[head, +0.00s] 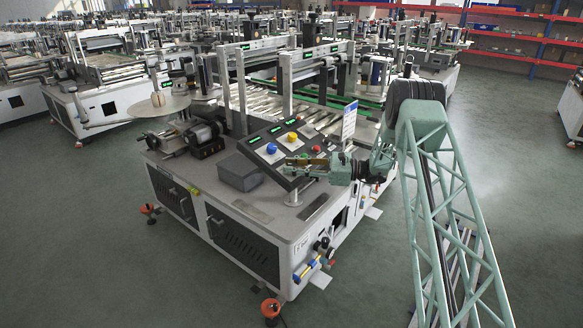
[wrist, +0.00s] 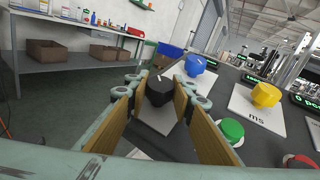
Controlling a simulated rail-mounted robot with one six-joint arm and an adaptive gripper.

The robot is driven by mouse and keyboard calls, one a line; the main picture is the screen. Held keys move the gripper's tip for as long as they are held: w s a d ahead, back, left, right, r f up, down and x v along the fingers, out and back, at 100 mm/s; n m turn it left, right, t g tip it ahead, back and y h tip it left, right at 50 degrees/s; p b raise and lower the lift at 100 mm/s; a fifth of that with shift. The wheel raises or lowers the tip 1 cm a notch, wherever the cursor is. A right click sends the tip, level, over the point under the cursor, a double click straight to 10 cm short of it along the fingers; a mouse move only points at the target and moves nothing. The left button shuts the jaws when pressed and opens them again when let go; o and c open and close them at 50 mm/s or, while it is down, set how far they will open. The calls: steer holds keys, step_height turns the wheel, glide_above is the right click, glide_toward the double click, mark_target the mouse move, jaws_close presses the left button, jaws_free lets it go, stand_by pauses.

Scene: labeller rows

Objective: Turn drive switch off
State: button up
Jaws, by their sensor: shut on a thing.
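My gripper (head: 305,163) is at the sloped dark control panel (head: 262,137) of the nearest machine. In the wrist view its two tan-padded fingers (wrist: 158,100) are shut on a black knob (wrist: 160,88), one pad on each side. The knob has a small pale mark on top and sits on a white plate (wrist: 153,128). The knob's label is hidden. In the head view my gripper covers the knob.
A blue knob (wrist: 194,66), a yellow knob (wrist: 266,95), a green button (wrist: 231,131) and a red button (wrist: 300,164) are close by on the panel. A grey bin (head: 240,172) stands left of the panel. A shelf table (wrist: 70,40) is in the background.

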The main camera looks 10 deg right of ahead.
steer(key=o, duration=0.9)
steer(key=shift+v, duration=5.95)
